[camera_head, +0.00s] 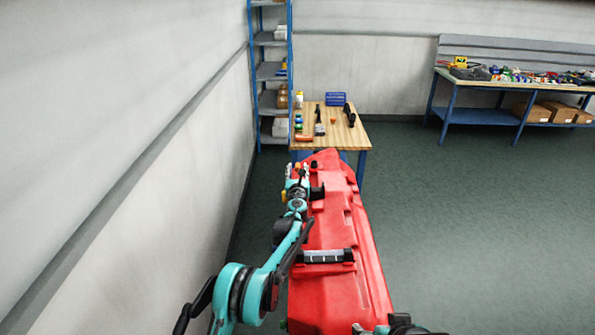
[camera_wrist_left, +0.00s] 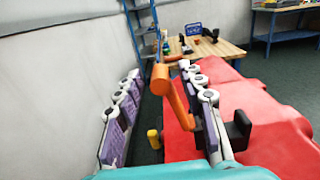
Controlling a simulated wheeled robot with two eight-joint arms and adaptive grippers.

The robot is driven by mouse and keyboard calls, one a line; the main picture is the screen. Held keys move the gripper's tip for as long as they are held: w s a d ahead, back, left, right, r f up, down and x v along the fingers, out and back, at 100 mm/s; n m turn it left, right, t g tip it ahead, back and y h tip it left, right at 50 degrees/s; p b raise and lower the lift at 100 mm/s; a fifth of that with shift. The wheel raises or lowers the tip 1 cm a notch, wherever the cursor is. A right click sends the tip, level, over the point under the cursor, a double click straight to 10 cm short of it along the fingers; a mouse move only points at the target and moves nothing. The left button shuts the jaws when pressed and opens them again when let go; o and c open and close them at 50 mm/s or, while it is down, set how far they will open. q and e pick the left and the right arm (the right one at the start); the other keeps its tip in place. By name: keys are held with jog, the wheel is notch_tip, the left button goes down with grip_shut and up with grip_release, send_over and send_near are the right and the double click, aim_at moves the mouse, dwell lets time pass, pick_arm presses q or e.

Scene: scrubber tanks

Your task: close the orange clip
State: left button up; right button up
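The orange clip (camera_wrist_left: 172,95) stands up beside the left side of the red tank (camera_wrist_left: 255,105) in the left wrist view, its rounded head at the top. My left gripper (camera_wrist_left: 162,73) is open, one finger on each side of the clip. The right-hand finger is very close to the clip; I cannot tell whether they touch. In the head view my left gripper (camera_head: 298,180) is at the far left edge of the red tank (camera_head: 335,225), and the clip is too small to make out surely.
A black part (camera_wrist_left: 238,130) is on the tank right of the finger. A small yellow piece (camera_wrist_left: 154,138) is lower left. A wall (camera_head: 120,150) runs along the left. A wooden table (camera_head: 330,125) stands behind the tank, a blue shelf (camera_head: 270,72) beyond. Open floor (camera_head: 450,220) lies right.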

pick_arm(q)
grip_shut()
jog(key=shift+d+r+m+b, duration=0.2)
jog(key=shift+d+m+b, duration=0.3)
jog(key=shift+d+m, duration=0.85)
jog(key=shift+d+r+m+b, duration=0.15)
jog(key=shift+d+m+b, duration=0.35)
jog(key=shift+d+m, duration=0.85)
